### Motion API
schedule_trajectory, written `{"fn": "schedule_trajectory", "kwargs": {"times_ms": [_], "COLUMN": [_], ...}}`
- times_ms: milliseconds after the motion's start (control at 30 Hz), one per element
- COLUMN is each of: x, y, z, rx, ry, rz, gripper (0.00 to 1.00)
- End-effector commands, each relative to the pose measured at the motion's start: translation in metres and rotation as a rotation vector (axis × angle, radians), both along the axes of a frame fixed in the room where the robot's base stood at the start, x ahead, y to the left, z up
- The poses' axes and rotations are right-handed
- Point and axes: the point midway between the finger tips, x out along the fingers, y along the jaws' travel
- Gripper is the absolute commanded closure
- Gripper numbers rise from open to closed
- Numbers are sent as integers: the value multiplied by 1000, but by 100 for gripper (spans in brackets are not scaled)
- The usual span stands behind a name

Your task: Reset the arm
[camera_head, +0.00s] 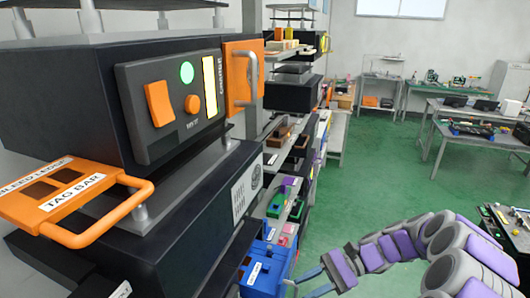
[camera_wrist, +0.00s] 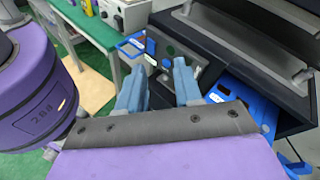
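My gripper (camera_head: 298,288) is at the lower middle of the head view, on the end of my purple and grey arm. Its two blue-grey fingers also show in the wrist view (camera_wrist: 159,70), spread apart with nothing between them. In the head view it is over the aisle, to the right of a blue fixture (camera_head: 266,272). In the wrist view, a dark panel with a blue handle (camera_wrist: 131,45) lies beyond the fingers, apart from them.
A black machine with an orange switch (camera_head: 160,103), an orange handle plate (camera_head: 242,78) and an orange tag bar (camera_head: 75,195) fills the left of the head view. Shelves of fixtures line the wall behind it. The green floor (camera_head: 380,170) is open; tables (camera_head: 470,140) stand at the right.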

Motion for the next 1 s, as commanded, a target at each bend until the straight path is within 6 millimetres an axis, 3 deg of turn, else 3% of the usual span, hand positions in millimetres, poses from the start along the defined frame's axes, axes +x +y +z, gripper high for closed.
{"fn": "schedule_trajectory", "kwargs": {"times_ms": [200, 467, 767, 1000], "x": [-49, -111, -178, -224], "y": [33, 49, 40, 15], "z": [25, 36, 33, 24], "rx": [-125, -289, -497, -671], "ry": [-145, -313, -502, -639], "rz": [171, 357, 548, 685], "gripper": [65, 65, 65, 65]}}
